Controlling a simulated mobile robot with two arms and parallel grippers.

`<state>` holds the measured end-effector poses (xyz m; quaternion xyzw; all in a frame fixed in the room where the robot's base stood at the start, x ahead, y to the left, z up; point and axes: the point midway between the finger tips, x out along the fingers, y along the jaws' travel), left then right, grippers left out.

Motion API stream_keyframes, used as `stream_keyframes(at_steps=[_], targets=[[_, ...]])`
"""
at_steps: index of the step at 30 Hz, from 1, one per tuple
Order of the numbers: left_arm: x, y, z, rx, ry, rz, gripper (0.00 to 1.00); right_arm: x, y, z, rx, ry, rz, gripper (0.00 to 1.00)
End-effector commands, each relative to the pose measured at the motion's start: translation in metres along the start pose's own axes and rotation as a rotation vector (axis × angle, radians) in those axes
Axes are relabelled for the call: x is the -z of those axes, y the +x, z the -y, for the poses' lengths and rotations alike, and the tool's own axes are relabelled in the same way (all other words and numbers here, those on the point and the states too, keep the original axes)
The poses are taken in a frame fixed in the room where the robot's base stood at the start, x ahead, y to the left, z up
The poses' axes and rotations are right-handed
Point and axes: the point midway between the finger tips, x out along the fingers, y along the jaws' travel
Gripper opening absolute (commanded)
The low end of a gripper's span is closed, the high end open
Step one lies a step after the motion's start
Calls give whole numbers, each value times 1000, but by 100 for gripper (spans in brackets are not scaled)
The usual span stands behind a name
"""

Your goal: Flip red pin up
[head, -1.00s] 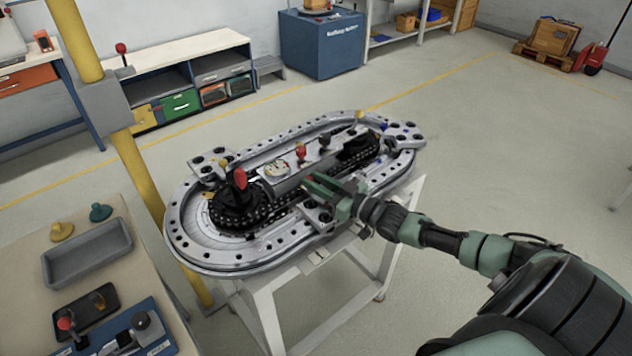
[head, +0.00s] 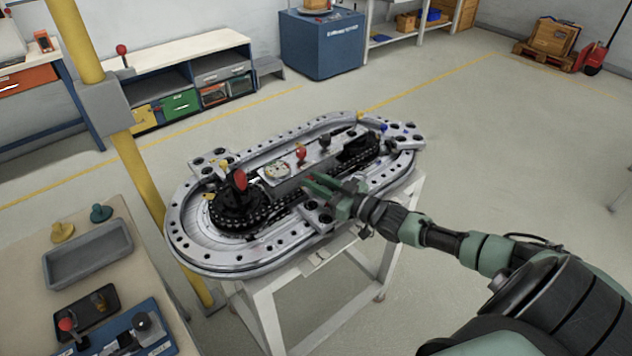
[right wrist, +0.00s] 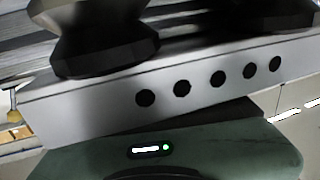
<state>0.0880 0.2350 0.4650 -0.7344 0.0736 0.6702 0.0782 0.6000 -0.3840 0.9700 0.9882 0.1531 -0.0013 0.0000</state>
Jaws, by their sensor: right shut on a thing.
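The ring track (head: 215,262) is a silver oval with a dark chain inside, on a white stand. A large red-topped pin (head: 240,180) stands upright on a black hub at its left end. A smaller red-topped pin (head: 301,153) stands on the middle plate; I cannot tell which one the task means. My right gripper (head: 312,186) reaches in from the right over the track's near middle. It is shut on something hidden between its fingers. The right wrist view shows a silver bar with holes (right wrist: 183,88) and a black spool-shaped part (right wrist: 98,40) close by. My left gripper is not in view.
A tan table (head: 25,275) at lower left holds a grey tray (head: 88,283) and a blue fixture (head: 160,335). A yellow post (head: 142,180) stands left of the track. Open floor lies to the right of the stand. A blue cabinet (head: 320,48) stands behind.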

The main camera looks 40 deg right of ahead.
Motion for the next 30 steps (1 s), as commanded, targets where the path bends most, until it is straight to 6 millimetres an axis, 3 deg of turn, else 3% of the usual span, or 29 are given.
stream_keyframes(at_steps=[2,10,11,12,13,23,30], targets=[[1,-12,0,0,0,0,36,15,0,0,0,0,-4,0],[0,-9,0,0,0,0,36,15,1,-1,0,0,-7,0],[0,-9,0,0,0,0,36,16,1,-1,0,0,-8,31],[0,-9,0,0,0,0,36,16,1,-1,0,-1,-8,42],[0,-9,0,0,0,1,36,15,1,-1,0,-1,-7,45],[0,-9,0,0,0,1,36,13,-2,0,0,0,-2,45],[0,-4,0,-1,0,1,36,10,-30,0,1,0,2,45]])
